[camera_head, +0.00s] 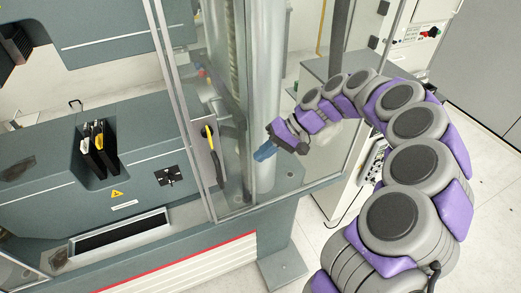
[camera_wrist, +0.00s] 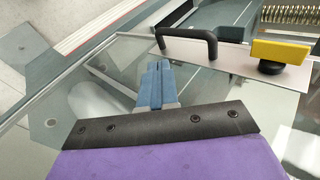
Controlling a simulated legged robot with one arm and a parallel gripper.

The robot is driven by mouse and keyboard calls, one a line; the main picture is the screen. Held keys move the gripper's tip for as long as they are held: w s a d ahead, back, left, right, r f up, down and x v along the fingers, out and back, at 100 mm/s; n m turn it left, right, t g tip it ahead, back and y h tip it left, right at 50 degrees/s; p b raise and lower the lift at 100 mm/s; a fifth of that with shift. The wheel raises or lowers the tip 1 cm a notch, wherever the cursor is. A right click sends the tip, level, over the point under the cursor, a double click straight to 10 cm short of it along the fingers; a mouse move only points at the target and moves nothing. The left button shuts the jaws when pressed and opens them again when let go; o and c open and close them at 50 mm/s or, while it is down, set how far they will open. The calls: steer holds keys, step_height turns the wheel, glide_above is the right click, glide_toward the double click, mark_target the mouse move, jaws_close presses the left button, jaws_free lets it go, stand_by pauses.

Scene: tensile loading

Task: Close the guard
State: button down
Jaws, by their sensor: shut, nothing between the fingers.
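The guard (camera_head: 230,185) is a clear panel in a metal frame on the front of the testing machine. A grey plate on its left side carries a black and yellow handle (camera_head: 213,152). In the wrist view the plate (camera_wrist: 225,62) shows a black bar handle (camera_wrist: 187,40) and a yellow block (camera_wrist: 281,53) on a black knob. My gripper (camera_head: 265,153) has blue fingers, shut and empty, to the right of the handle in the head view. In the wrist view the fingertips (camera_wrist: 158,68) are just below the bar handle and appear apart from it. The hinge side is unclear.
The grey machine body (camera_head: 60,180) fills the left, with black and yellow pieces (camera_head: 97,150) in a recess. A silver column (camera_head: 262,90) stands behind the clear panel. A white cabinet (camera_head: 370,165) is behind my arm. Open floor (camera_head: 490,190) lies to the right.

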mark_target(232, 169)
steer(key=a+f, duration=0.1)
steer(key=a, duration=0.2)
steer(key=s+a+f, duration=0.1)
steer(key=a+f, duration=0.1)
steer(key=a, duration=0.1)
steer(key=a+f, duration=0.1)
steer(key=a, duration=0.2)
steer(key=shift+s+f, duration=0.15)
steer(key=shift+f, duration=0.2)
steer(key=shift+a, duration=0.1)
steer(key=s+a+p, duration=0.1)
steer(key=s+a, duration=0.6)
steer(key=a, duration=1.2)
steer(key=s+a+p, duration=0.2)
steer(key=s+a, duration=0.5)
steer(key=a, duration=1.2)
steer(key=s+a+p, duration=0.2)
steer(key=s+a, duration=0.5)
steer(key=a, duration=1.3)
steer(key=shift+s+r, duration=0.15)
steer(key=shift+s, duration=0.05)
steer(key=shift+a, duration=0.15)
